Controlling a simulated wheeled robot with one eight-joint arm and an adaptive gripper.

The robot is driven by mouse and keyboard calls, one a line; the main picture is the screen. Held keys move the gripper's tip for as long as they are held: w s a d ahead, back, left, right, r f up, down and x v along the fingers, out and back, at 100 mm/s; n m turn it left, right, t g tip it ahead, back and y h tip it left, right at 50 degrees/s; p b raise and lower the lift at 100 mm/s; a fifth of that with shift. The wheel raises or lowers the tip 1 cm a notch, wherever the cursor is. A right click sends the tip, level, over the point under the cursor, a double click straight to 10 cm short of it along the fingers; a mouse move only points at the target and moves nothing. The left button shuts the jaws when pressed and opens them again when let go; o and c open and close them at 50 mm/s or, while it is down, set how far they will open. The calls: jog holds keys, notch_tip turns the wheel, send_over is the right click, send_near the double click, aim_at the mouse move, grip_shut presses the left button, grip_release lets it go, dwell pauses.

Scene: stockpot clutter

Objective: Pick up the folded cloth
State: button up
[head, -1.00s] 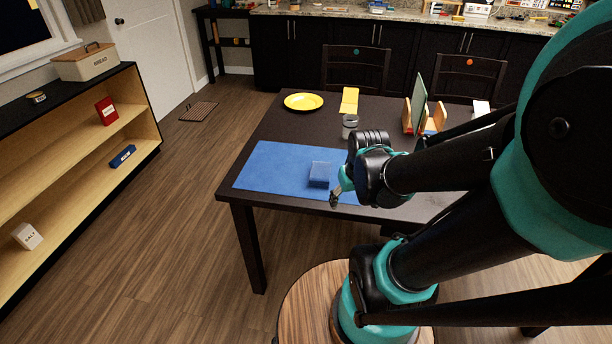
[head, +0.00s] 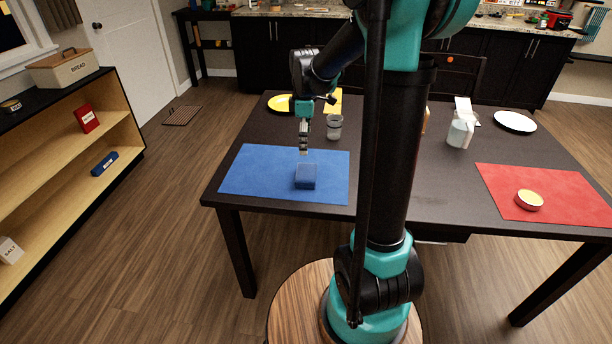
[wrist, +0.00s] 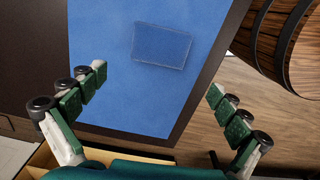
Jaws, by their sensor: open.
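A small blue block-like folded piece, which I take as the folded cloth (head: 305,178), lies on the blue mat (head: 245,172) at the left front of the table. In the wrist view the cloth (wrist: 163,46) is a flat blue rectangle with pale edges, almost the colour of the mat (wrist: 120,105). My gripper (head: 303,150) points down above the mat, close to the cloth in the head view. In the wrist view my gripper (wrist: 159,80) has its fingers wide apart with nothing between them. The cloth shows beyond the fingertips, apart from them.
A grey cup (head: 334,127) stands behind the mat. A red mat (head: 560,192) with a bowl (head: 529,200) is at the right. My arm hides part of the table's middle.

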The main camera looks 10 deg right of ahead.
aim_at(307, 171)
jog(key=f, duration=1.3)
jog(key=shift+d, duration=0.2)
jog(key=shift+c, duration=0.6)
jog(key=c, duration=0.7)
jog(key=shift+r, duration=0.2)
notch_tip(307, 171, up, 20)
jog(key=shift+f, duration=0.1)
